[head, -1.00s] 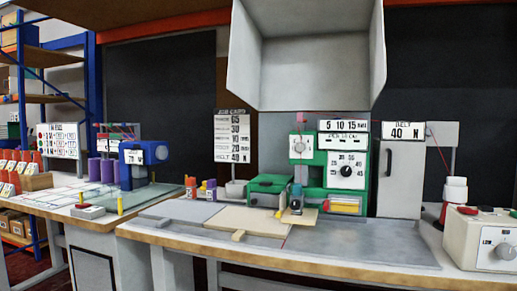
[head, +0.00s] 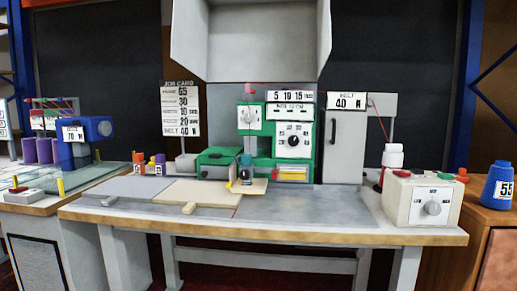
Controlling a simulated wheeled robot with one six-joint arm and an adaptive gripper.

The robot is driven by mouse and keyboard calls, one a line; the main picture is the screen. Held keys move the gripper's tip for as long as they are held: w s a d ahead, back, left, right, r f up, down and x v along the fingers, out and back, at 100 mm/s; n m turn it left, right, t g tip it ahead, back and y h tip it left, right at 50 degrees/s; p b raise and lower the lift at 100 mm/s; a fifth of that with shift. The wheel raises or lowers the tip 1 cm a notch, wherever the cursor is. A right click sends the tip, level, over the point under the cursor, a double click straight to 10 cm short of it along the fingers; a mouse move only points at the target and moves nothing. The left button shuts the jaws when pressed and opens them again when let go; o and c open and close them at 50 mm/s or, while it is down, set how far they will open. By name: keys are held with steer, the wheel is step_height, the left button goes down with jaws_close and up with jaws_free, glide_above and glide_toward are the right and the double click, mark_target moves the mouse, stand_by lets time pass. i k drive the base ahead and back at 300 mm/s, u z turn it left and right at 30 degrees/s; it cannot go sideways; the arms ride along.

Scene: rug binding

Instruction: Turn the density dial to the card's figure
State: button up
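The green sewing machine (head: 286,172) stands at the back of the workbench. A black round dial (head: 294,142) sits on its white front plate, with small figures around it that I cannot read surely. A smaller white dial (head: 250,116) is to its left. I cannot tell which figure the black dial points at. The job card (head: 182,108) stands left of the machine and lists 65, 30, 10, 20 and 40 N from top to bottom; its row names are too small to read surely. My gripper is not in view.
The workbench (head: 330,231) has bare room at its front. A pale board (head: 205,191) lies left of centre. A cream box with a knob (head: 423,202) stands at the right end, beside a white and red spool stack (head: 392,160). A grey hood (head: 252,40) hangs above.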

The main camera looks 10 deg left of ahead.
mark_target(293, 141)
steer(key=u, duration=0.55)
steer(key=k, duration=0.65)
steer(key=u, duration=0.7)
steer(key=i, duration=1.25)
steer(key=z, duration=0.65)
